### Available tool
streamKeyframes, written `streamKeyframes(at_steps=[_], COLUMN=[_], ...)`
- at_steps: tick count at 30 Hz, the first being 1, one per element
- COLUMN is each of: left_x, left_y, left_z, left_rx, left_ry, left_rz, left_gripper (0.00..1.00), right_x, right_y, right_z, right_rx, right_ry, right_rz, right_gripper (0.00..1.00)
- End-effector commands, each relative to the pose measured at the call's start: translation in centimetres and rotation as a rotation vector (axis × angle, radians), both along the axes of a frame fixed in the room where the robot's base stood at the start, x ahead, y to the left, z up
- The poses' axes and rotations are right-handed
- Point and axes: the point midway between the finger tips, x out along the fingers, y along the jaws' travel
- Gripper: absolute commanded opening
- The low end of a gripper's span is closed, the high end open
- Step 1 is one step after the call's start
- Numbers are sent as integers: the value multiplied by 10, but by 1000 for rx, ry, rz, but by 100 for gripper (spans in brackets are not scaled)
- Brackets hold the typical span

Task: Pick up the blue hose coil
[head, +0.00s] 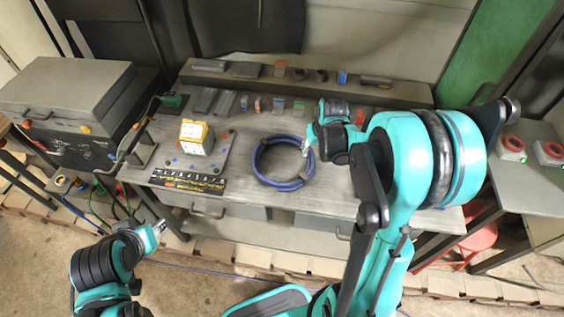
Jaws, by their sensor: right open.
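The blue hose coil (283,186) lies flat on the grey workbench (335,205) near its middle, as a ring with an open centre. My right gripper (307,147) is at the coil's upper right side, with its jaws open and overlapping the rim in the picture. I cannot tell whether it touches the hose. My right arm hides part of the bench to the right of the coil. My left gripper (158,228) hangs in front of the bench at the lower left, away from the coil. Its jaws are too small to read.
A yellow and white box (195,137) stands on a plate left of the coil. A dark strip with yellow marks (187,181) lies in front of it. Small parts line the back shelf (305,84). A red stool (478,238) stands at the right. Bare benchtop lies in front of the coil.

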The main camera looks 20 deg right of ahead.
Motion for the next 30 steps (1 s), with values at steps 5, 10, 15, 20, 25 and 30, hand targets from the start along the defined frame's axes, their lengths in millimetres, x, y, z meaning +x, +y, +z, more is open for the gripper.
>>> streamKeyframes(at_steps=[5,10,15,20,25,30], left_x=[0,0,0,0,0,0], left_y=[0,0,0,0,0,0], left_z=[-12,-21,-22,-22,-22,-22], left_rx=[0,0,0,0,0,0], left_ry=[0,0,0,0,0,0], left_rz=[0,0,0,0,0,0], left_gripper=[37,37,37,37,37,37], right_x=[10,19,21,21,21,21], right_y=[-3,-6,-6,-6,-6,-6], right_z=[-25,-47,-53,-53,-52,-52], right_rx=[0,0,0,0,0,0], right_ry=[-1,-1,-1,-1,-1,-1], right_rz=[0,1,0,0,0,0], right_gripper=[42,42,42,42,0,0])
